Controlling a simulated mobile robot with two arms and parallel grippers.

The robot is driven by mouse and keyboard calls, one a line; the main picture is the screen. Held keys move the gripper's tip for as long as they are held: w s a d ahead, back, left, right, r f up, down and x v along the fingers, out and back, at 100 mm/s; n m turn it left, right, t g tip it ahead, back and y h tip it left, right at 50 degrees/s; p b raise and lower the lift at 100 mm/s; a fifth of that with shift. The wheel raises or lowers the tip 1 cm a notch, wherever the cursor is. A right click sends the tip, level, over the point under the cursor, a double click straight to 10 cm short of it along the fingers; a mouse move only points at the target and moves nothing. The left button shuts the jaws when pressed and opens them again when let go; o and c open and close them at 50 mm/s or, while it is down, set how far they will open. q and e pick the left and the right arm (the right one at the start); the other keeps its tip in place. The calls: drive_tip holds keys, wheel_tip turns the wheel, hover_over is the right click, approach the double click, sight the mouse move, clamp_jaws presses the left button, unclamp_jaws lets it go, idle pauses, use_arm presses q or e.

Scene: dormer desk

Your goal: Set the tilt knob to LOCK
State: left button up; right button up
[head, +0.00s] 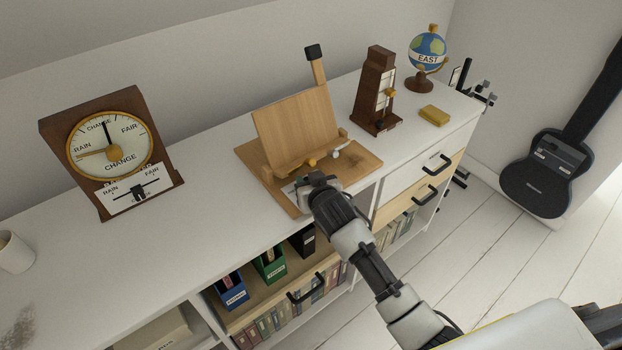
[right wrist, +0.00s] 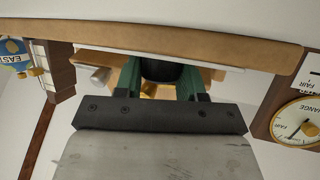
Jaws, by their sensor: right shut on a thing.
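The wooden stand (head: 297,132) has a tilted back panel and a flat base, and stands on the white cabinet top. My right gripper (head: 312,183) reaches over the front edge of its base. In the right wrist view, the green fingers of my right gripper (right wrist: 162,82) are shut on a dark round knob (right wrist: 161,69), apparently the tilt knob. In the head view the gripper hides this knob. No LOCK mark is readable, so its setting cannot be told. A small brass piece (head: 312,162) shows just behind the gripper. My left gripper is in neither view.
A barometer (head: 110,146) stands left of the stand. A metronome-like wooden box (head: 374,92), a globe (head: 427,50) and a yellow block (head: 434,116) stand to the right. An open drawer with binders (head: 269,265) lies below. The cabinet top between barometer and stand is clear.

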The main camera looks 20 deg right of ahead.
drive_tip(key=shift+r, duration=0.1)
drive_tip(key=o, duration=0.9)
drive_tip(key=v, duration=1)
drive_tip(key=shift+s+r, duration=0.15)
drive_tip(key=shift+s, duration=0.2)
